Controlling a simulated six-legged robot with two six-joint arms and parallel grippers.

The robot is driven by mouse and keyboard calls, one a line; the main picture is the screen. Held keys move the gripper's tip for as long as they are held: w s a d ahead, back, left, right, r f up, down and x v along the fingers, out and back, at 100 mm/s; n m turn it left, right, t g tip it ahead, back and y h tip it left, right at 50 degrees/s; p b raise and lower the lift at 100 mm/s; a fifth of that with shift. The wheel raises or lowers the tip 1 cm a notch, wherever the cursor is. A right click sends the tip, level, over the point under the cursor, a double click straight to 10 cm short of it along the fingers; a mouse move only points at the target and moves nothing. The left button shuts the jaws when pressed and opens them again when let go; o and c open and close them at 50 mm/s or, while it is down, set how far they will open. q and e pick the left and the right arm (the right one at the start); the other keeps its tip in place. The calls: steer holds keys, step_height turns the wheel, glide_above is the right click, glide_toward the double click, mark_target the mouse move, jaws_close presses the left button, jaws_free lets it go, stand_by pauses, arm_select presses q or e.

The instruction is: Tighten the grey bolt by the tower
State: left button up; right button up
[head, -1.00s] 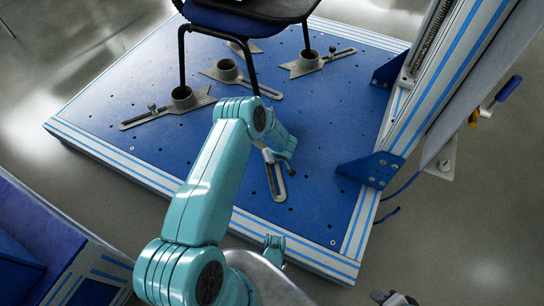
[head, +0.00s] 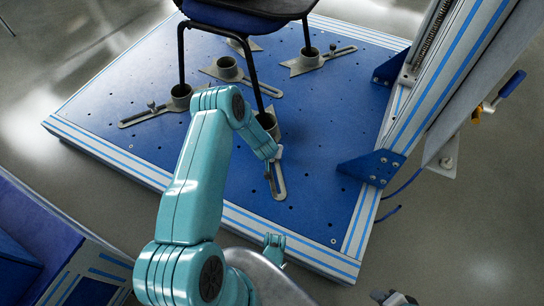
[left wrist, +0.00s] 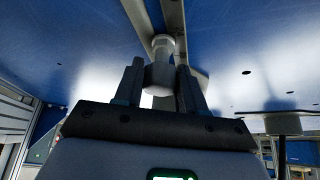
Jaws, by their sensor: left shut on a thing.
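My left gripper (head: 277,155) is down at the slotted grey foot clamp (head: 279,187) on the front part of the blue platform. The left wrist view shows its two dark fingers (left wrist: 158,88) on either side of the head of a grey bolt (left wrist: 161,74), shut on it. The bolt stands at the slotted bar (left wrist: 196,50) of the clamp. In the head view the gripper and wrist hide this bolt. The tower (head: 440,85) rises at the right, with a blue bracket (head: 371,168) at its foot.
A black-framed chair (head: 245,12) stands with its legs in cup clamps, close to my left arm. Other slotted clamps (head: 152,114) lie further back on the platform (head: 130,75). A blue-handled tool (head: 510,85) is on the tower's right side. The platform between gripper and tower is clear.

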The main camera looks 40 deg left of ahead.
arm_select(q)
steer(key=shift+m, duration=0.5)
steer(key=shift+m+h, duration=0.5)
steer(key=shift+m, duration=0.2)
steer(key=shift+m+t+h, duration=0.4)
steer(key=shift+m+h, duration=0.2)
steer(key=shift+m, duration=0.6)
steer(key=o, duration=1)
